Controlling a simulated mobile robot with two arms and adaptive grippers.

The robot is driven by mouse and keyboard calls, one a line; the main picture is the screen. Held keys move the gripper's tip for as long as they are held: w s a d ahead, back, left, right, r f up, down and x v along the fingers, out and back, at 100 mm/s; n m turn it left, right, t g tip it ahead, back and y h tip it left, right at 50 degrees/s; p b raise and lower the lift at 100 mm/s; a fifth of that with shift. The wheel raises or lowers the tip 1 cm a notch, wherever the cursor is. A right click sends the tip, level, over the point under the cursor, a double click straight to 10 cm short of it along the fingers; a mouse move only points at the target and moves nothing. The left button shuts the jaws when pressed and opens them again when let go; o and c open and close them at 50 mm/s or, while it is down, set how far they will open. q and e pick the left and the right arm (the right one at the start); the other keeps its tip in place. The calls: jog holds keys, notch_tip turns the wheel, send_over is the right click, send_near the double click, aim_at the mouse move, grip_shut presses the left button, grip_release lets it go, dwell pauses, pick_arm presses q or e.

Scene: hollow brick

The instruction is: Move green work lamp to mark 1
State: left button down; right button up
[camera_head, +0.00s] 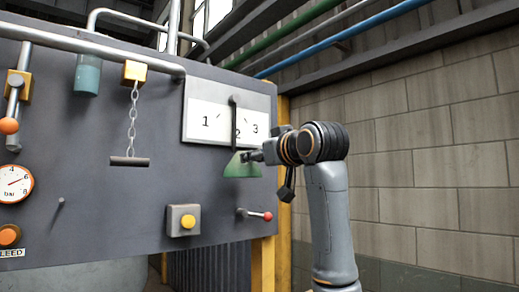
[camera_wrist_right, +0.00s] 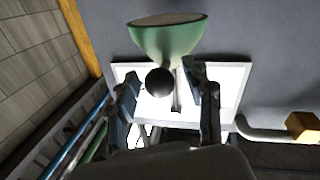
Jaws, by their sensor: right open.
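The green work lamp (camera_head: 240,167) hangs at the lower end of a dark rod in front of a white plate (camera_head: 200,135) marked 1, 2 and 3. The rod hangs straight down at mark 2 (camera_head: 238,134), with mark 1 (camera_head: 205,121) to its left. My right gripper (camera_head: 250,157) is at the lamp's right side. In the right wrist view the green shade (camera_wrist_right: 168,38) is beyond the open fingers (camera_wrist_right: 160,70), and a black ball (camera_wrist_right: 159,82) shows between them. Whether the fingers touch it cannot be told. My left gripper is not in view.
The dark panel also carries a chain with a bar (camera_head: 130,161), a yellow button box (camera_head: 183,220), a red-tipped lever (camera_head: 255,214) and a gauge (camera_head: 14,183). A yellow post (camera_head: 284,210) stands at the panel's right edge. The space before the block wall is open.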

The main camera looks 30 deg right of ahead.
jog(key=shift+w, duration=0.1)
grip_shut()
dwell(0.3)
jog(key=shift+a+m, duration=0.4)
jog(key=shift+a, duration=0.35)
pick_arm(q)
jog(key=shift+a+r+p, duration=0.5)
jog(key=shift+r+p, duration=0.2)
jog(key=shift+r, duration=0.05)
pick_arm(e)
jog(key=a+r+m+g+y, duration=0.1)
jog(key=a+r+m, duration=0.3)
jog(key=a, duration=0.5)
jog(key=shift+s+m, duration=0.4)
jog(key=shift+m, duration=0.9)
